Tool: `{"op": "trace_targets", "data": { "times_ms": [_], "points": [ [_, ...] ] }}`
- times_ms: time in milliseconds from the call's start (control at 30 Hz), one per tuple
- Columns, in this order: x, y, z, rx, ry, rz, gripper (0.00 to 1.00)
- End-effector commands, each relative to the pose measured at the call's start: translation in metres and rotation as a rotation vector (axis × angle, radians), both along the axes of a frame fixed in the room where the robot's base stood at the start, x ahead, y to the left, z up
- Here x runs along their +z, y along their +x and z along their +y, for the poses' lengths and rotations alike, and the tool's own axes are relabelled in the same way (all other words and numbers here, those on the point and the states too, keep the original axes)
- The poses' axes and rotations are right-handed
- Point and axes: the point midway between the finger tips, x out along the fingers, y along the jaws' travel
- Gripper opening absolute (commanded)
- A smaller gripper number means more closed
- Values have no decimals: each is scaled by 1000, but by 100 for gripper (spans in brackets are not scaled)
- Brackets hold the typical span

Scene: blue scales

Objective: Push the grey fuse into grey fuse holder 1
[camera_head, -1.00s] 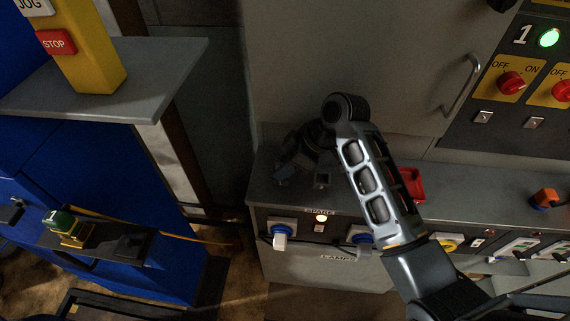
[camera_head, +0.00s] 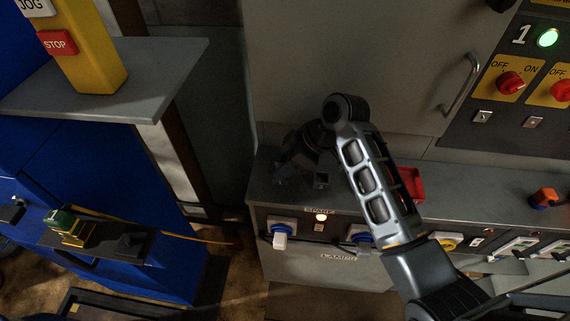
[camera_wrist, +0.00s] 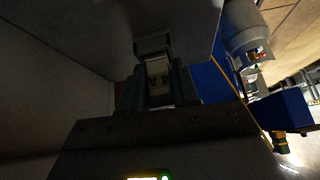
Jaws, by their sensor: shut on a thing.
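My gripper (camera_wrist: 158,88) shows in the wrist view with its two dark fingers closed on a small pale grey block, which looks like the grey fuse (camera_wrist: 158,78). A darker grey piece (camera_wrist: 153,45) sits at the far end of the fuse, close to or touching it; I cannot tell whether it is a fuse holder. In the head view my gripper (camera_head: 300,165) is a dark shape over the left end of the grey bench, partly behind my arm. The fuse cannot be made out there. Grey fuse holder 1 cannot be identified for certain.
The grey bench (camera_head: 470,186) carries a red tray (camera_head: 413,186) and an orange-and-blue plug (camera_head: 544,197). Its front has sockets and a lit lamp (camera_head: 321,217). A grey cabinet (camera_head: 340,60) stands behind. A blue cabinet (camera_head: 150,225) with a shelf (camera_head: 160,75) is at left.

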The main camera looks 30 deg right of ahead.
Motion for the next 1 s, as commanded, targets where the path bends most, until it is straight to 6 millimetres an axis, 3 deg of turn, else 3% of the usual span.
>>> {"op": "trace_targets", "data": {
  "times_ms": [1000],
  "points": [
    [-28,-3,2,1,-4,9,4]
  ]
}}
